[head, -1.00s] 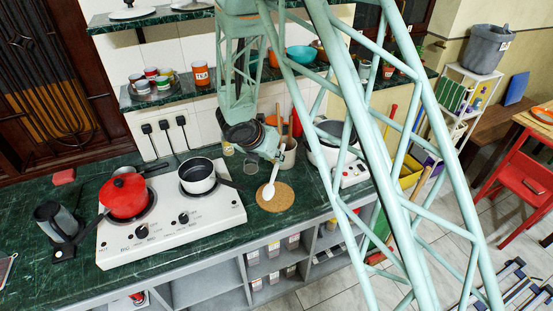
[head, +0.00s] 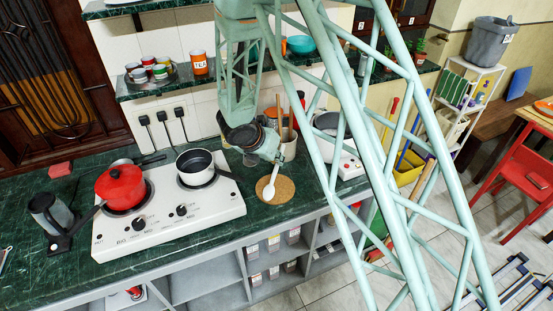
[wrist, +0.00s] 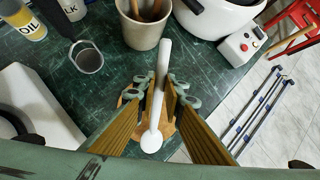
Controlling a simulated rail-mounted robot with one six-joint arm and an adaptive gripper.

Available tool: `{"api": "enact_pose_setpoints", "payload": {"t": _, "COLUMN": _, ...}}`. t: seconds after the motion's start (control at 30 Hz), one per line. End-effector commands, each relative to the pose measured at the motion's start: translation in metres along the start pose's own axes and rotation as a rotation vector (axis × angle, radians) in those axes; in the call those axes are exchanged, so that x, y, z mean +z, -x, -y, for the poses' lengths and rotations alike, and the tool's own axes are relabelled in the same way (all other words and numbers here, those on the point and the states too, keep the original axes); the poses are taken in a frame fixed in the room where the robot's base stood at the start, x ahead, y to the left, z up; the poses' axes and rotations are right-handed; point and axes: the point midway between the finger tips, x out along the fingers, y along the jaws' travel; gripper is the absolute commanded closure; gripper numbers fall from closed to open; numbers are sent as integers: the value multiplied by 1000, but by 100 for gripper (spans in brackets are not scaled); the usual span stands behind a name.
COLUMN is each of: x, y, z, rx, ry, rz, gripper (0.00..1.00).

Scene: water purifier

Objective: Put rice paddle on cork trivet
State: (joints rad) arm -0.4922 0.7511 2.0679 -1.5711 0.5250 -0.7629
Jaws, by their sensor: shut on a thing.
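The white rice paddle (head: 269,187) is held by its handle in my gripper (head: 277,160), with its round end hanging down. In the wrist view the paddle (wrist: 152,140) runs between the two fingers of my gripper (wrist: 161,95), its handle end pointing away. The round cork trivet (head: 284,189) lies on the green counter beside the stove. The paddle's round end is over the trivet in the head view; I cannot tell whether it touches. In the wrist view the trivet is mostly hidden behind the fingers and paddle.
A white stove (head: 165,220) with a red pot (head: 121,187) and a small pan (head: 195,162) stands left of the trivet. Behind are a utensil crock (wrist: 143,30), a metal cup (wrist: 88,58) and a white cooker (wrist: 220,20). The counter's front edge is close.

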Motion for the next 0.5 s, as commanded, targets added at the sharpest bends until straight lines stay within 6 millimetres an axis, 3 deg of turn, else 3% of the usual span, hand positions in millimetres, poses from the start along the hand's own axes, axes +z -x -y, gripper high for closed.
{"api": "enact_pose_setpoints", "payload": {"t": 0.5, "x": -5, "y": -7, "z": -1, "rx": 0, "ry": -1, "rz": 0, "gripper": 98}}
